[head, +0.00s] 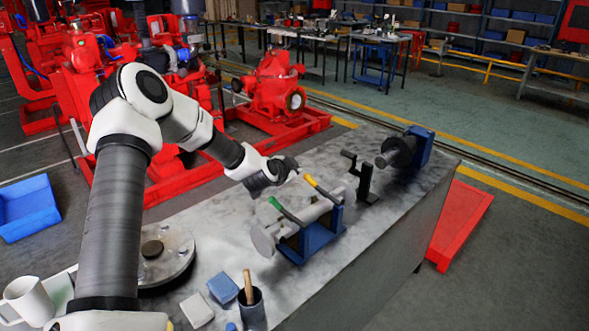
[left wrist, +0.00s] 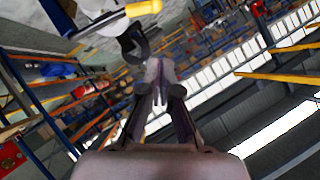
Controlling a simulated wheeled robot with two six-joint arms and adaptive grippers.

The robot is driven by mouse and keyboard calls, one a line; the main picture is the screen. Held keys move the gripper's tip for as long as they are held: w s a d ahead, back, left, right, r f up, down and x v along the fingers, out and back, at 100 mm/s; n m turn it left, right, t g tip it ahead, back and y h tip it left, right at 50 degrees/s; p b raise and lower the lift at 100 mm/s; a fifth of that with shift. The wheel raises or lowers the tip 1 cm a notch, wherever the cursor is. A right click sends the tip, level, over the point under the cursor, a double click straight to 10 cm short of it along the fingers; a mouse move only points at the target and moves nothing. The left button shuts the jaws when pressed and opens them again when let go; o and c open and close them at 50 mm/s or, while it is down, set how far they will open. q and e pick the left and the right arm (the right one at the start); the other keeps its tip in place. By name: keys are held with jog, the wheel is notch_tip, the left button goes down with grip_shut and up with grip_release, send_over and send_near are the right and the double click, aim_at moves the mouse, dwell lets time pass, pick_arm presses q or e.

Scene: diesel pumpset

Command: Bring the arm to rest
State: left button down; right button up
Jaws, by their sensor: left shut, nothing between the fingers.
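My left arm (head: 165,105) reaches in from the left over the grey workbench (head: 375,220). My left gripper (head: 296,163) is shut and empty above the bench, close to the tip of a yellow handle (head: 320,187). A gap between them cannot be judged from the head view. The yellow handle also shows at the top of the left wrist view (left wrist: 138,9). There the shut fingers (left wrist: 157,72) point up the picture with nothing between them. My right gripper is in neither view.
A metal cylinder on a blue stand (head: 318,240), with a green handle (head: 285,211), sits below the gripper. A black bracket (head: 366,180) and a blue-backed part (head: 420,148) stand further right. A mug (head: 28,300) and dark cup (head: 251,308) stand at the near end. Red pumps (head: 272,88) stand behind.

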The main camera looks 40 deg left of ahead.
pick_arm(q)
jog(key=shift+s+d+r, duration=0.15)
jog(key=shift+s+r, duration=0.15)
jog(key=shift+s, duration=0.05)
